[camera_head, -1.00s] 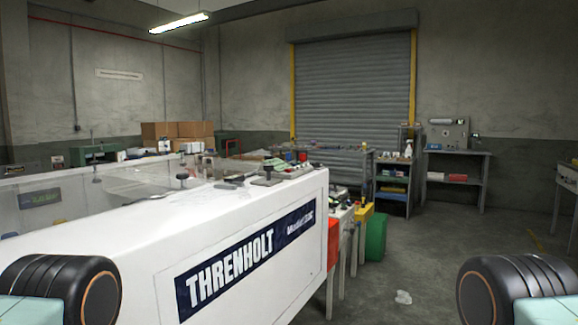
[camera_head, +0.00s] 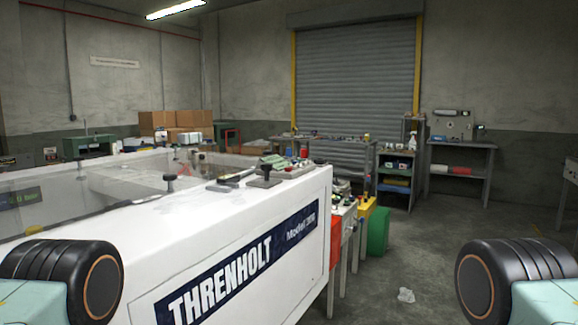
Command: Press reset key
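A large white machine (camera_head: 230,235) with a dark blue THRENHOLT label fills the left and middle of the view. Small controls (camera_head: 265,178) and a red part (camera_head: 304,153) sit at its far top end, but I cannot tell a reset key among them. Black rounded parts of my arms show at the lower left and lower right corners. My grippers are not in view.
Red (camera_head: 334,240), yellow (camera_head: 367,214) and green (camera_head: 378,231) bins stand beyond the machine's right end. Shelving tables (camera_head: 460,147) stand along the back wall near a roller shutter (camera_head: 355,90). A crumpled white scrap (camera_head: 406,295) lies on open floor at right.

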